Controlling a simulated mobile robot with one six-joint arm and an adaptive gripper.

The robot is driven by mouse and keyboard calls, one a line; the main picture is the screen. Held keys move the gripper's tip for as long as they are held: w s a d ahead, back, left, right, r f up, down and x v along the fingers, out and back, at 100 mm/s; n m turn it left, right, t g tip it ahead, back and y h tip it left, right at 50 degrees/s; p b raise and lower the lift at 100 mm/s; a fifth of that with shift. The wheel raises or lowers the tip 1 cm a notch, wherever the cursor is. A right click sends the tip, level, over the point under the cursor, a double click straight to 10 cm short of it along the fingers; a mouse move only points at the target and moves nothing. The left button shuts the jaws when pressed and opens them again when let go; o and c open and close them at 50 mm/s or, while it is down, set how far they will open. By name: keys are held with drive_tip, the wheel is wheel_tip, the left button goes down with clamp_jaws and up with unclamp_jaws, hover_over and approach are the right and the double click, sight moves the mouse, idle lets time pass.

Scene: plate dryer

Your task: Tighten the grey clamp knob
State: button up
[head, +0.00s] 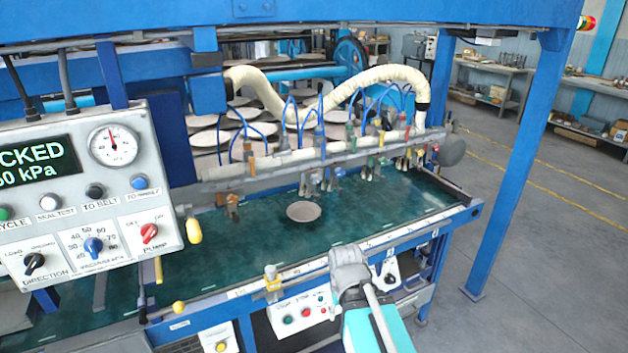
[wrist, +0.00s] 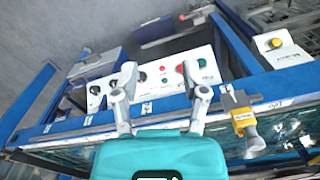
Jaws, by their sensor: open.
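A small grey clamp (head: 271,271) with a yellow block stands on the front rail of the green bed in the head view. In the wrist view the grey clamp (wrist: 233,99) with a yellow label is right of my fingers, and a grey rounded end, possibly its knob (wrist: 255,145), sticks out below it. My gripper (head: 349,262) is right of the clamp in the head view, over the rail area. In the wrist view my gripper (wrist: 164,82) has its two fingers spread wide with nothing between them, apart from the clamp.
A white button box (head: 300,314) hangs below the rail. A blue post (head: 515,170) stands at right.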

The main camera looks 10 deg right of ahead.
drive_tip(key=o, duration=0.3)
drive_tip(key=shift+o, duration=0.4)
drive_tip(key=shift+w, duration=0.2)
drive_tip(key=w+a+r+n+t+y+b, duration=0.1)
drive_tip(key=w+a+r+n+t+y, duration=0.2)
drive_tip(key=w, duration=0.6)
drive_tip(key=w+a+r+n+t+y+b, duration=0.15)
drive_tip(key=w+t+y, duration=0.3)
drive_tip(key=w, duration=0.45)
drive_tip(key=w+d+r+m+t+h+b, duration=0.1)
drive_tip(key=w+d+r+m+t, duration=0.1)
drive_tip(key=w+d+r+t, duration=0.2)
drive_tip(key=w+d+r+m+t+h, duration=0.1)
drive_tip(key=w+d+r+m+t, duration=0.1)
drive_tip(key=w+d+r+t, duration=0.3)
drive_tip(key=w, duration=0.4)
drive_tip(key=shift+w+d+r+t+b, duration=0.2)
drive_tip(key=shift+d+r+t+b, duration=0.1)
drive_tip(key=shift+r+t+b, duration=0.1)
drive_tip(key=shift+w, duration=0.1)
